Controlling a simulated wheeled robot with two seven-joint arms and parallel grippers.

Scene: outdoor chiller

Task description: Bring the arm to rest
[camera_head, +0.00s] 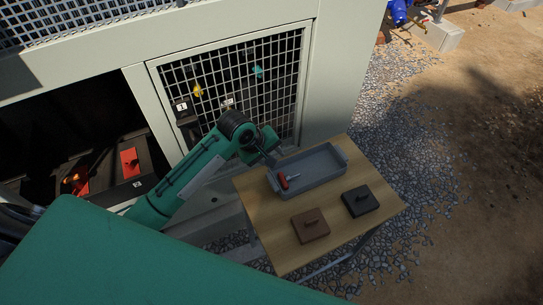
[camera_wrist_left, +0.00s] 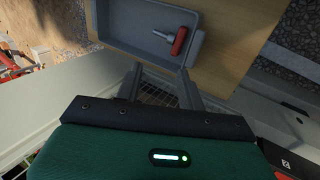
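My left arm (camera_head: 185,178) is green and reaches in from the left, in front of the cabinet. My left gripper (camera_head: 270,158) is at the left edge of the grey tray (camera_head: 335,153), above or beside its rim; the exact height is unclear. In the left wrist view the two fingers of the gripper (camera_wrist_left: 161,69) stand apart with nothing between them. A red-handled tool (camera_head: 283,181) lies in the tray, and it also shows in the left wrist view (camera_wrist_left: 179,41), ahead of the fingers. My right gripper is not in view.
A wooden table (camera_head: 278,238) carries the tray, a brown knobbed block (camera_head: 310,231) and a black knobbed block (camera_head: 365,205). The pale chiller cabinet (camera_head: 334,70) with a mesh panel (camera_head: 285,70) stands behind. An open dark bay with red parts (camera_head: 130,162) is at left. Gravel and bare ground lie right.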

